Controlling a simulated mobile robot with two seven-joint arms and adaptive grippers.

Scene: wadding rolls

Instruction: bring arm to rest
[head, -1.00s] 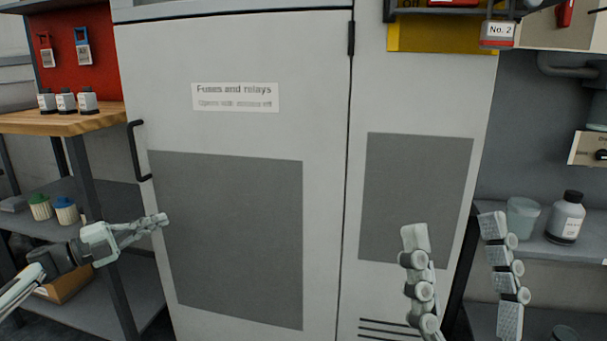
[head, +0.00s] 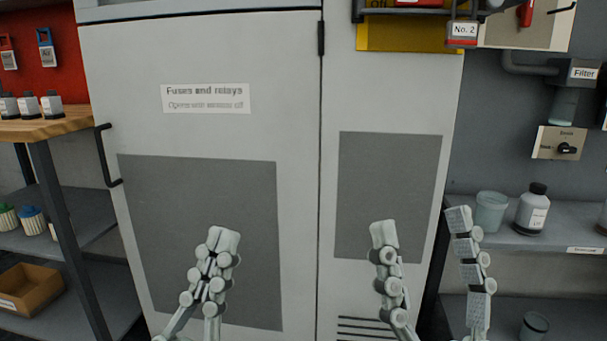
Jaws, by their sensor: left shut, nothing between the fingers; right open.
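My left gripper (head: 224,242) is shut and empty. It points up in front of the lower part of the grey cabinet door (head: 215,50), over the dark panel. My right gripper (head: 421,224) is open and empty, its two fingers wide apart in front of the cabinet's right side and edge. Both grippers show at the bottom of the head view, and neither visibly holds anything. The rest of both arms is below the picture.
The closed cabinet has a black handle (head: 104,156) at its left. A wooden-topped bench (head: 45,128) with white bottles stands left. At right, a shelf holds a cup (head: 491,211) and a white bottle (head: 532,209), near my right gripper. A cardboard box (head: 28,290) lies low left.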

